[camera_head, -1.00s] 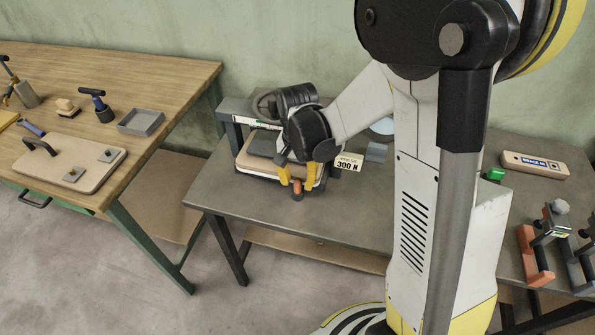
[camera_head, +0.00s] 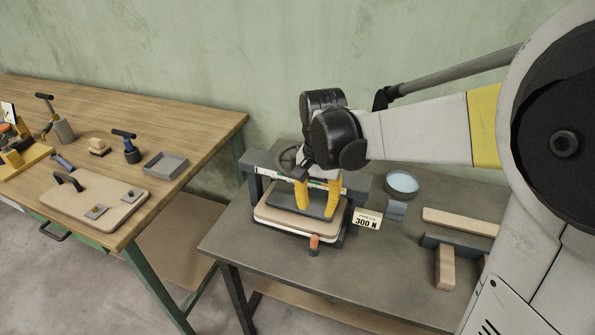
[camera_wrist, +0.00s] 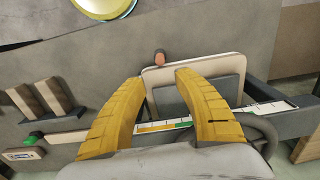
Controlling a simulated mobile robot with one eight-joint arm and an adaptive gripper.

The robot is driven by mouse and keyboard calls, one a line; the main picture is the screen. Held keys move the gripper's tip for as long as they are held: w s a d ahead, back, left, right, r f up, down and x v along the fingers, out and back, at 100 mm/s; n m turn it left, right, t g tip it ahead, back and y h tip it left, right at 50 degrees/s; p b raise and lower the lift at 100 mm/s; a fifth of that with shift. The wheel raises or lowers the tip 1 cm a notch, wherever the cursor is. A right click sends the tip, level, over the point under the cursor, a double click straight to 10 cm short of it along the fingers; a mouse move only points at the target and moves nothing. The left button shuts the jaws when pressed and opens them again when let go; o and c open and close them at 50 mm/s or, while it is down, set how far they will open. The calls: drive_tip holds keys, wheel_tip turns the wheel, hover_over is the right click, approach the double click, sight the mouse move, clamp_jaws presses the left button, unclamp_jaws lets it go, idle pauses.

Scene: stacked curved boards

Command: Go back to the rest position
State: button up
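My gripper (camera_head: 318,198) is above the press on the grey table, its two yellow fingers pointing down. In the wrist view the fingers (camera_wrist: 160,77) are spread, with nothing between their tips. The press (camera_head: 256,188) holds stacked tan boards (camera_head: 274,221) under a dark grey plate (camera_head: 290,197). An orange-tipped handle (camera_head: 314,243) sticks out at the press front, apart from the fingers; it also shows in the wrist view (camera_wrist: 159,57). The fingers hide part of the plate and the press's scale bar.
A 300 N sign (camera_head: 367,220), a round container (camera_head: 402,186) and wooden blocks (camera_head: 460,222) are right of the press. The wooden bench (camera_head: 205,100) at left carries a handled board (camera_head: 120,212), a grey tray (camera_head: 166,165) and tools. The table's front strip is clear.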

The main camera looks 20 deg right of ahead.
drive_tip(key=s+r+n+t, duration=0.6)
drive_tip(key=s+n+t, duration=0.1)
drive_tip(key=s, duration=0.5)
drive_tip(key=shift+s, duration=0.35)
drive_tip(key=shift+r, duration=0.1)
idle(0.4)
